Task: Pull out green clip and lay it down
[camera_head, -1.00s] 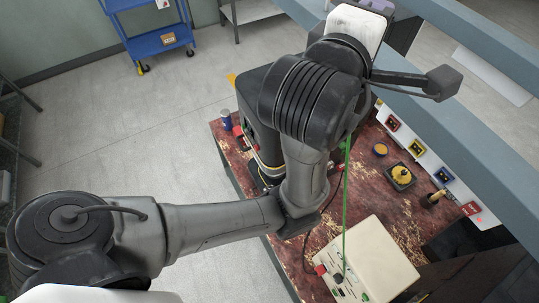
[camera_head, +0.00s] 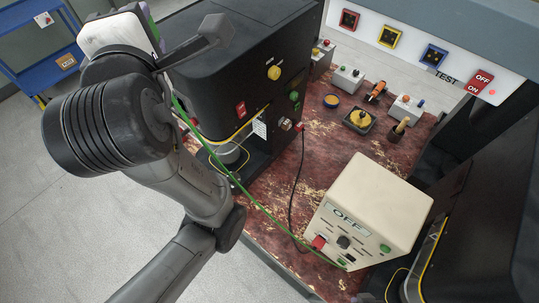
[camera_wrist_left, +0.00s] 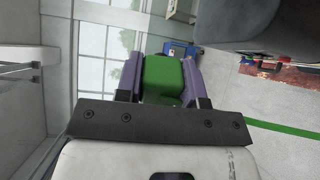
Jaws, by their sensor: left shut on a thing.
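The green clip (camera_wrist_left: 163,78) sits between the purple fingers of my left gripper (camera_wrist_left: 165,68) in the left wrist view. The fingers are shut on it. In the head view my left gripper (camera_head: 149,24) is at the upper left, raised beside the black machine, mostly hidden behind my wrist. A green lead (camera_head: 262,210) runs from behind my wrist to the lower front of the cream box (camera_head: 375,205), which is marked OFF. My right gripper is not in view.
The black machine (camera_head: 225,60) stands on the worn red bench (camera_head: 305,160), right of my wrist. A blue cart (camera_head: 35,45) is at the upper left. Some bench surface before the machine is clear.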

